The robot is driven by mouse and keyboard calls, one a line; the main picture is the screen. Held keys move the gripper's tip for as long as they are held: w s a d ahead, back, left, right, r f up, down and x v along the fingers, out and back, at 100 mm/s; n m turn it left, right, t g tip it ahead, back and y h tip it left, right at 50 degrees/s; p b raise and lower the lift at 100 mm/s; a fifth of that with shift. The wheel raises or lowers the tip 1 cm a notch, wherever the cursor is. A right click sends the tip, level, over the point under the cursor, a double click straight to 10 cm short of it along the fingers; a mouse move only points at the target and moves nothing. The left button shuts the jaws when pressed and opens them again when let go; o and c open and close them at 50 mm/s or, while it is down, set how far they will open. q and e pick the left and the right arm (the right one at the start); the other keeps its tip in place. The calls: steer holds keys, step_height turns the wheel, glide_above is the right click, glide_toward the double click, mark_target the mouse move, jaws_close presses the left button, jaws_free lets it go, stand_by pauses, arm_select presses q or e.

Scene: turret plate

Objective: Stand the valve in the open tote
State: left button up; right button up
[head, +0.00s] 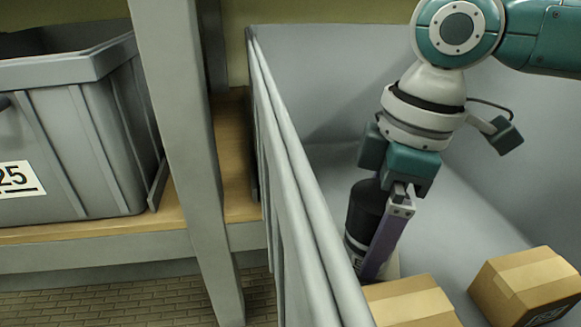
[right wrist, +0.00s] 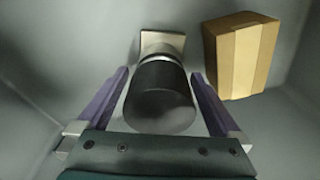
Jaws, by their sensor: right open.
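The valve, a black cylinder (head: 367,208) with a pale ring and a cream square end, is inside the open grey tote (head: 290,170). In the right wrist view the black end of the valve (right wrist: 160,98) faces me, with the cream square beyond it. It looks roughly upright; its contact with the floor is hidden. My right gripper (head: 374,245) reaches down into the tote, open, with its purple fingers on either side of the valve. In the right wrist view a narrow gap shows beside each finger. My left gripper is not in view.
Two cardboard boxes lie in the tote, one close to the valve (head: 412,303) and one further right (head: 530,284). Tote floor behind the valve is clear. At left, another grey tote (head: 75,130) sits on a wooden shelf behind a grey post (head: 185,130).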

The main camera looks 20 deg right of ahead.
steer(key=shift+r, duration=0.1)
steer(key=r+p, duration=0.3)
steer(key=r, duration=0.1)
steer(key=r+p, duration=0.3)
steer(key=d+r+p, duration=0.1)
steer(key=r+p, duration=0.2)
steer(key=r, duration=0.1)
steer(key=shift+s+r, duration=0.3)
steer(key=shift+s, duration=0.05)
steer(key=shift+d+r, duration=0.1)
steer(key=shift+r, duration=0.15)
